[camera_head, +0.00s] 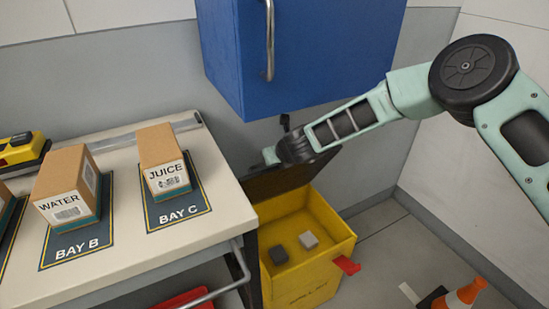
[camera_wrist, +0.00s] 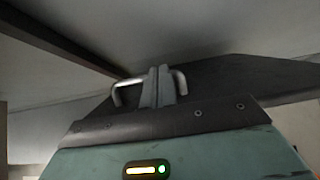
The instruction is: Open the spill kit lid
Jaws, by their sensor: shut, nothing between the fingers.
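The spill kit (camera_head: 335,243) is a yellow box on the floor beside the table, with faint lettering on its front and a red latch (camera_head: 346,265). Its lid (camera_head: 300,177) is raised at the back, its dark underside facing the box's open top. My gripper (camera_head: 270,156) is at the upper left edge of the raised lid; its fingertips are small in the head view. In the wrist view its two fingers (camera_wrist: 158,86) are together and empty, near a bent metal handle (camera_wrist: 128,92). I cannot tell whether they touch it.
A dark block (camera_head: 278,255) and a light grey block (camera_head: 308,240) lie inside the box. The table (camera_head: 215,205) at left holds a juice box (camera_head: 160,150) and a water box (camera_head: 64,185). A blue cabinet (camera_head: 315,60) hangs above my gripper. An orange cone (camera_head: 465,293) stands front right.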

